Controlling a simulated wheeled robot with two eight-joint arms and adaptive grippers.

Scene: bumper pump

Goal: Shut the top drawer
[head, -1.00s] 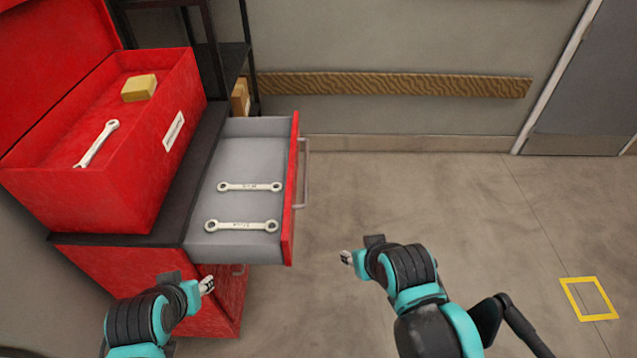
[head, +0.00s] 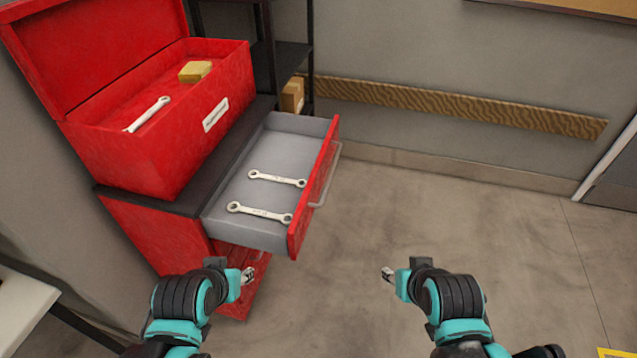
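The top drawer (head: 236,210) of the red cabinet (head: 150,234) is pulled out toward the right. Its red front panel (head: 314,190) carries a grey bar handle (head: 327,177). Two wrenches lie inside: one farther back (head: 277,179) and one nearer (head: 259,212). My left gripper (head: 249,274) is below the near end of the drawer in the picture, apart from the front panel. My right gripper (head: 386,273) is to the right of the drawer over open floor, apart from the handle. Both grippers are small in view, and their finger opening is unclear.
An open red toolbox (head: 150,160) stands on the cabinet top, holding a wrench (head: 147,114) and a yellowish block (head: 195,71). A dark shelf with a cardboard box (head: 292,95) is behind. A white table (head: 22,308) is at lower left. The floor right of the drawer is clear.

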